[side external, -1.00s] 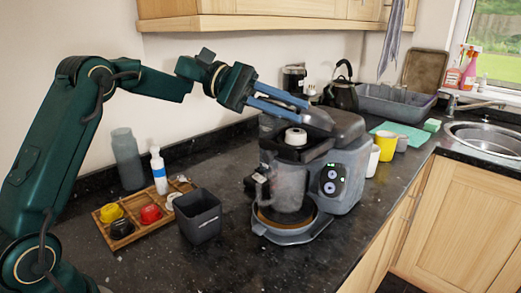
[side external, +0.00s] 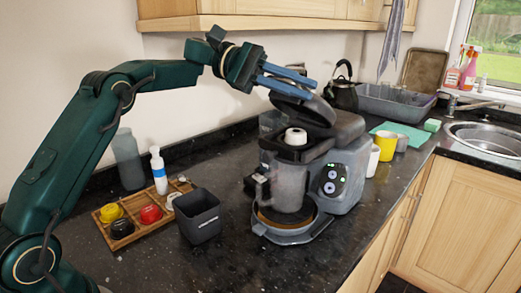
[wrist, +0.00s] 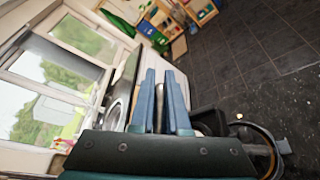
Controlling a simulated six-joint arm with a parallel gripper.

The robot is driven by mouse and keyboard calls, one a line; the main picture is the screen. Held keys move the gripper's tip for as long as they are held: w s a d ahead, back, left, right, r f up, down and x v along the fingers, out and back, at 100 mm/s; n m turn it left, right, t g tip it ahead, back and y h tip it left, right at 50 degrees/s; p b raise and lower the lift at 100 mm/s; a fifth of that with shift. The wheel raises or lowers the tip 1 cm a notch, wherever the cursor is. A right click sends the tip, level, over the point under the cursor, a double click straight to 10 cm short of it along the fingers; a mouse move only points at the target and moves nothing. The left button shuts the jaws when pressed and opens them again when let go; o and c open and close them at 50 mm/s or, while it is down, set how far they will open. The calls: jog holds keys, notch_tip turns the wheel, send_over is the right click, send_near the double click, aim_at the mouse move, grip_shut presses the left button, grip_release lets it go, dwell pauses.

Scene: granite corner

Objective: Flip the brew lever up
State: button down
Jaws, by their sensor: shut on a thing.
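The grey coffee machine (side external: 345,165) stands on the dark counter, with a jug (side external: 290,187) on its front base. The brew lever (side external: 312,108), a dark lid-like piece on top, is tilted up and stands clear above the brew opening. My gripper (side external: 312,90) is at the lever's raised upper edge, with its blue fingers shut on it. The exact contact is partly hidden by the fingers. The wrist view shows the two fingers (wrist: 160,76) close together, with a narrow gap; the lever cannot be made out clearly there.
A wooden tray (side external: 130,236) with coloured cups and a dark square bin (side external: 199,216) stand left of the machine. A kettle (side external: 342,93) is behind it, and a yellow mug (side external: 386,145) is to its right. A wall cupboard (side external: 260,20) hangs above.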

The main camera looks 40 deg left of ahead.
aim_at(274, 78)
jog(key=c, duration=0.9)
grip_release()
jog(key=shift+v, duration=2.55)
